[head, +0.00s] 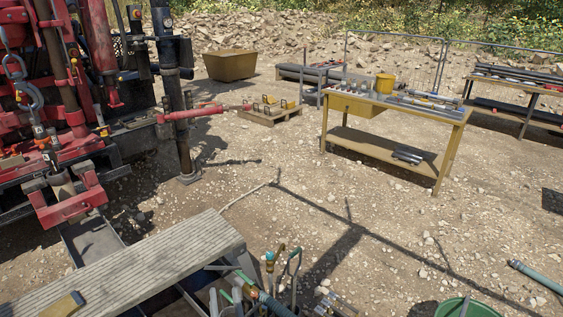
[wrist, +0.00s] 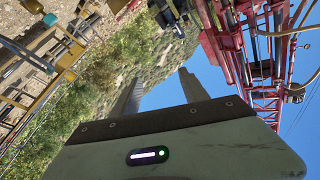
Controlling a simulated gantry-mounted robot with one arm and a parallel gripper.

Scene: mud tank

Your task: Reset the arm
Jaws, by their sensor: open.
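My gripper (wrist: 161,72) shows in the wrist view, with two dark, tapered fingers standing apart beyond the dark edge of its grey-green housing. The gap between the fingers is empty; only sky and greenery show behind it. A small lit indicator glows on the housing. The wrist view is tilted on its side, with ground at the left and sky at the right. The head view shows neither my arm nor my gripper, so the arm's full pose is hidden.
In the head view, a red drill rig (head: 75,110) stands left, above a grey plank walkway (head: 130,265). Hand tools (head: 280,275) stand upright beside it. A yellow workbench (head: 395,125) with a yellow bucket (head: 384,83) stands right. A green tub (head: 470,307) is front right. Open gravel lies between.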

